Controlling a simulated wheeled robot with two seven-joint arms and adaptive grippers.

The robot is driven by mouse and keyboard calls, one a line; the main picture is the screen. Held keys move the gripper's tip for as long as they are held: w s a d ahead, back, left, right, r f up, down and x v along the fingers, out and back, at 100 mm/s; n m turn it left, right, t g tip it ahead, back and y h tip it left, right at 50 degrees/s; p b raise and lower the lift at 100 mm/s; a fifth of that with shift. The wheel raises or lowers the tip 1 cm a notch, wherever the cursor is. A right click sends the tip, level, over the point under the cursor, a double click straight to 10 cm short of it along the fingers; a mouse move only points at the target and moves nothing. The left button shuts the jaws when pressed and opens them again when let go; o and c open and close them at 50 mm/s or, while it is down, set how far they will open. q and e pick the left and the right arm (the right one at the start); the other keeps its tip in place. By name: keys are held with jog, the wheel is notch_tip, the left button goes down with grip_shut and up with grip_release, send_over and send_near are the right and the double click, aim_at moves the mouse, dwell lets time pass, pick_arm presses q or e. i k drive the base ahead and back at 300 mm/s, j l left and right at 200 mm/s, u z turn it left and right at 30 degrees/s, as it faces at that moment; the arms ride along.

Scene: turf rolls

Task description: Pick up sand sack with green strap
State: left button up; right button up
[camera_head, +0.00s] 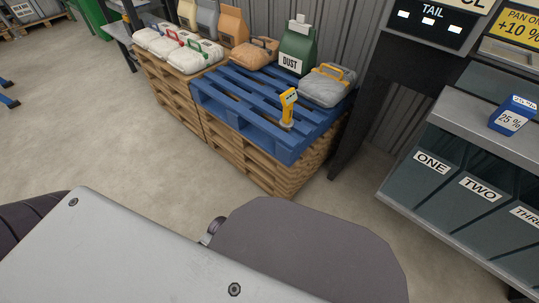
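The sack with the green strap (195,63) is pale and lies on the left wooden pallet stack, at its near right end. Two similar pale sacks lie to its left: one with a red strap (169,48) and one at the far left (150,36). Whether they hold sand cannot be read from here. Neither of my grippers is in view. A large grey part of my own body fills the bottom of the view.
A blue pallet (245,97) on stacked wooden pallets is right of the sacks, with a yellow handheld device (288,105), a grey yellow-strapped sack (326,86) and a green DUST bag (297,48). A numbered bin unit (455,155) stands right.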

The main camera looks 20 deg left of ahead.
aim_at(191, 58)
jog(key=u, duration=1.3)
